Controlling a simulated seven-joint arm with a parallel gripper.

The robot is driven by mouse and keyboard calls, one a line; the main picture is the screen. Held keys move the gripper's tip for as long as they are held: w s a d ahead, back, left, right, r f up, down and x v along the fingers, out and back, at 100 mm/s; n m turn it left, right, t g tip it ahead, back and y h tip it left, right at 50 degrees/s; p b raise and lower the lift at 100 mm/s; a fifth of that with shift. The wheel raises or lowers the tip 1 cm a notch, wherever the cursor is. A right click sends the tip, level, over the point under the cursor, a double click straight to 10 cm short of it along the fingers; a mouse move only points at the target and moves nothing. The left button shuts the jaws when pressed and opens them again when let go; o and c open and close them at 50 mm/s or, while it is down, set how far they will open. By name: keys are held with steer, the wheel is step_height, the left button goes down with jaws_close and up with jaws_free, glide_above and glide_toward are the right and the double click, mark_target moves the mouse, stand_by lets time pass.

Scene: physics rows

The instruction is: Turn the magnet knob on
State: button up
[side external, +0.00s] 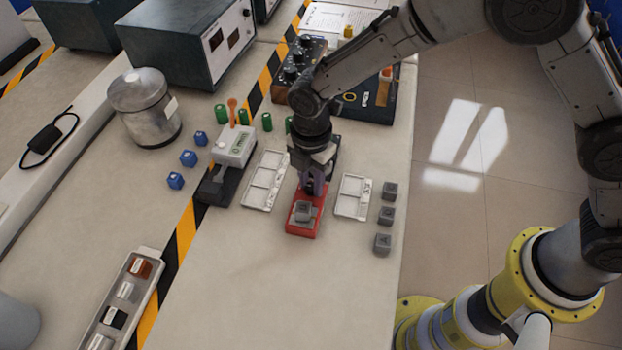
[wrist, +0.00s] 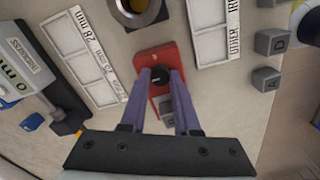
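The magnet is a red block (side external: 298,230) on the bench, below my gripper (side external: 313,187). In the wrist view the red block (wrist: 155,60) carries a small round black knob (wrist: 157,76). My gripper (wrist: 160,78) points down with its two purple fingers apart, one on each side of the knob. Some red shows between the fingers and the knob, so the fingers look open; whether they touch the knob is not clear. A grey lettered cube (side external: 304,211) sits at the near end of the red block, partly hidden by the fingers in the wrist view.
White trays stand left (side external: 265,181) and right (side external: 352,196) of the red block. Several grey cubes (side external: 385,215) lie further right. A white-and-black device (side external: 233,147) stands left. A dark ring-shaped opening (wrist: 138,10) lies beyond the block. The bench in front is clear.

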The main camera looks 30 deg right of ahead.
jaws_close()
steer(key=shift+m, duration=0.4)
steer(key=m, duration=0.3)
steer(key=shift+m, duration=0.4)
steer(key=m, duration=0.9)
steer(key=shift+r+m, duration=0.1)
steer(key=shift+m, duration=1.9)
steer(key=o, duration=0.8)
jaws_free()
